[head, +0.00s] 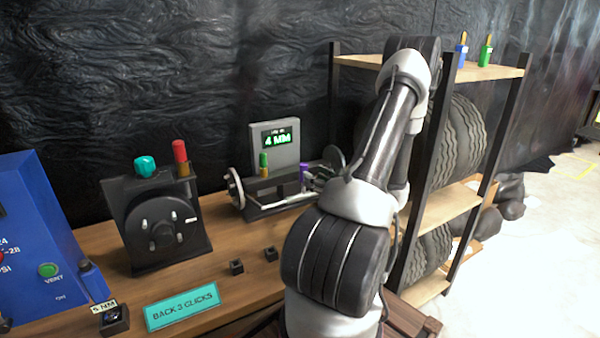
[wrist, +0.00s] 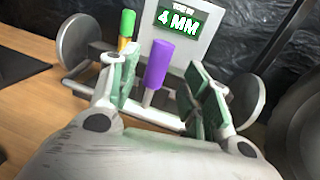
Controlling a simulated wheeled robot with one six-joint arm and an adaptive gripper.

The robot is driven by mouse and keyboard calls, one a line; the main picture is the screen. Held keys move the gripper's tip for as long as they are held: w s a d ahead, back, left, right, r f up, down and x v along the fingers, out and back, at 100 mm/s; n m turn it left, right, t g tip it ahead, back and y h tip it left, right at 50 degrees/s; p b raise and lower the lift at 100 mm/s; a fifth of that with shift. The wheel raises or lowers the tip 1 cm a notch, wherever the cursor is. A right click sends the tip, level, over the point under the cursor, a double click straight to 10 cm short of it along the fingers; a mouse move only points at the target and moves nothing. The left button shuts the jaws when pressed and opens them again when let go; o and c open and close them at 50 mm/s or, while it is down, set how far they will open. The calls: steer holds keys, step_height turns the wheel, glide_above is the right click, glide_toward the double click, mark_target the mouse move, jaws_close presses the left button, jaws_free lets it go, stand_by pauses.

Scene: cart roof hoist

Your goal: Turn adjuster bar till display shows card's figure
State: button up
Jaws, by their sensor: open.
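The display (head: 277,138) on a grey upright panel reads 4 MM in green; it also shows in the wrist view (wrist: 180,22). Below it is a stand with a disc at each end. A purple upright bar (wrist: 158,64) stands on it, partly hidden in the head view (head: 303,171). A green bar with a yellow base (wrist: 126,28) stands to its left. My gripper (wrist: 168,92) is open, its fingers either side of the purple bar's lower part; contact cannot be told. A small card (head: 103,306) appears to read 5 MM. A teal card (head: 181,306) reads BACK 3 CLICKS.
A black box (head: 155,225) with a dial, teal knob and red handle stands left of the stand. A blue panel (head: 38,230) is at far left. A tyre rack (head: 450,215) stands right, close to my arm.

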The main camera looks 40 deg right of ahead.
mark_target(303, 170)
steer(key=w, duration=0.6)
steer(key=shift+w+d, duration=0.1)
steer(key=shift+w, duration=0.05)
jaws_close()
